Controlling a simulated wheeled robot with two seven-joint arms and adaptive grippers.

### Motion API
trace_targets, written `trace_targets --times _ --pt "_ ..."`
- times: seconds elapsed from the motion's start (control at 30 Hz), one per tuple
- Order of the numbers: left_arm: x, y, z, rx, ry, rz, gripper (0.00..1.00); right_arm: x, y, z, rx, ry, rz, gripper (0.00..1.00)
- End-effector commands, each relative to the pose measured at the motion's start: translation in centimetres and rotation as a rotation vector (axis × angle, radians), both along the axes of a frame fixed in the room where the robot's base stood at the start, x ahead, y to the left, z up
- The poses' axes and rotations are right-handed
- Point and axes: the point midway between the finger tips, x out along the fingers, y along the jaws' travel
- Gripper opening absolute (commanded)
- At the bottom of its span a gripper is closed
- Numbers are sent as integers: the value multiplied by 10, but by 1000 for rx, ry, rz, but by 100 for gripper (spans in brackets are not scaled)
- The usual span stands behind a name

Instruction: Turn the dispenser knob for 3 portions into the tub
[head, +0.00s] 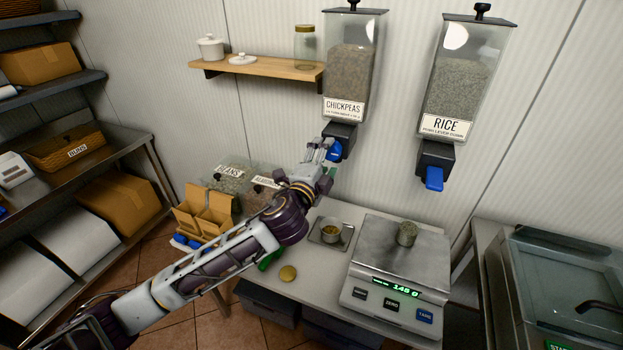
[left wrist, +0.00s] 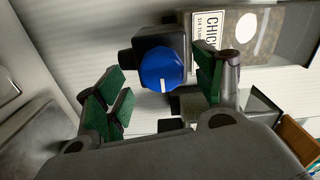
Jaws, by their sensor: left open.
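The chickpeas dispenser (head: 352,70) hangs on the wall, with a label and a blue knob (head: 334,154) low on its front. The knob also shows in the left wrist view (left wrist: 161,68), round with a white mark. My left gripper (head: 326,150) is at the knob; in the left wrist view its green-padded fingers (left wrist: 160,92) are apart, one to each side of the knob, with no visible contact. A small round tub (head: 331,231) stands on a metal tray (head: 318,238) below the dispenser, with some tan content inside. My right gripper is not in view.
A rice dispenser (head: 462,80) with a blue lever (head: 434,178) hangs to the right. A scale (head: 394,262) reading about 145 g carries a grey-green cylinder (head: 407,233). Bins and a cardboard box (head: 204,211) stand left on the counter; a shelf (head: 257,67) is above.

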Motion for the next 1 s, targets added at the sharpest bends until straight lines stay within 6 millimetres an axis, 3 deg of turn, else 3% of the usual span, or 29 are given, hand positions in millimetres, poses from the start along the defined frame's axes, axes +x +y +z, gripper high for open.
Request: trace_targets --times 0.6,1.0 --pt "-67 22 -1 1 2 0 69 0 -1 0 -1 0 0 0" --pt "-91 29 -1 0 1 -1 69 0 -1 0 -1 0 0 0"
